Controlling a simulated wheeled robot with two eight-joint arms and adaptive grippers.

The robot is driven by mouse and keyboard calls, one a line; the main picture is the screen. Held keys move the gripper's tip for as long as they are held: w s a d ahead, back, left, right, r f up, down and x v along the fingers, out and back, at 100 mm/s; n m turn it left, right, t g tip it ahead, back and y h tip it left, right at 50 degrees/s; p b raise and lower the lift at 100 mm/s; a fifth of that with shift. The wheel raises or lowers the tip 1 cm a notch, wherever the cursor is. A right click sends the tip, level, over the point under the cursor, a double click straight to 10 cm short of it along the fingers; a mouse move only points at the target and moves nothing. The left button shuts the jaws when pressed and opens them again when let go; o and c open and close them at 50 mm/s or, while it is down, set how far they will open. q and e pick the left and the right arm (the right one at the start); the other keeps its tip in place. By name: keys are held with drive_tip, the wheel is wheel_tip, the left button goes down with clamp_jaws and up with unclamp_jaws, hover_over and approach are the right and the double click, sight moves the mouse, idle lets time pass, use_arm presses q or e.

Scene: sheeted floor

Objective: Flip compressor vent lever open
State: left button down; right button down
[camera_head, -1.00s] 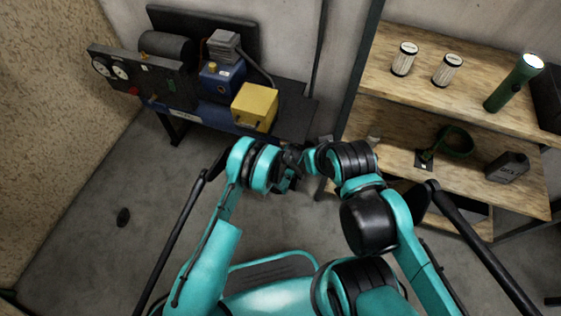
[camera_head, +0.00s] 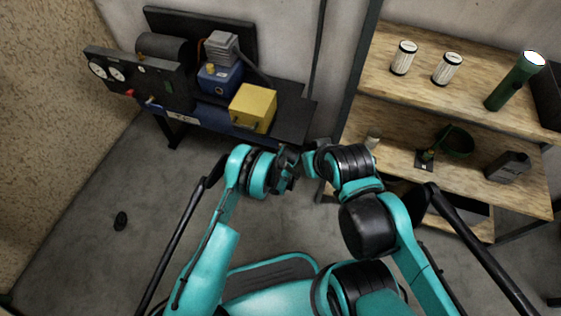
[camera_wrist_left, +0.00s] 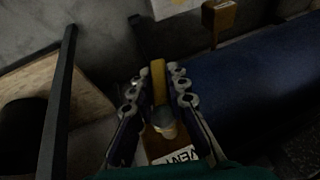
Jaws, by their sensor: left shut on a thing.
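In the left wrist view, a yellow vent lever (camera_wrist_left: 158,82) stands between the fingers of my left gripper (camera_wrist_left: 154,80), which is shut on it. A pale round pivot is at the lever's near end, on a brown block beside a white label (camera_wrist_left: 178,157) reading VENT. In the head view my left gripper (camera_head: 290,164) is low in front of the compressor bench, and its fingers and the lever are too small and hidden to make out. My right gripper (camera_head: 314,158) is close beside it; its fingers are not clear. The compressor's blue tank (camera_wrist_left: 255,75) lies right of the lever.
The compressor bench (camera_head: 293,113) carries a yellow box (camera_head: 253,107), a blue pump (camera_head: 219,77) and a gauge panel (camera_head: 125,77). A wooden shelf (camera_head: 378,72) with cans and a green torch (camera_head: 515,82) stands at the right. The floor at the left is mostly clear.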

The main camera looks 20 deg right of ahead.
use_arm(q)
drive_tip(key=shift+s+g+h, duration=0.1)
drive_tip(key=shift+g+h, duration=0.4)
drive_tip(key=shift+s+d+f+n+g+h, duration=0.1)
drive_tip(key=shift+s+d+n+g+h, duration=0.2)
drive_tip(key=shift+h, duration=0.4)
drive_tip(key=shift+w+d, duration=0.1)
drive_tip(key=c, duration=1.5)
unclamp_jaws()
drive_tip(key=v, duration=1.2)
drive_tip(key=shift+w, duration=0.1)
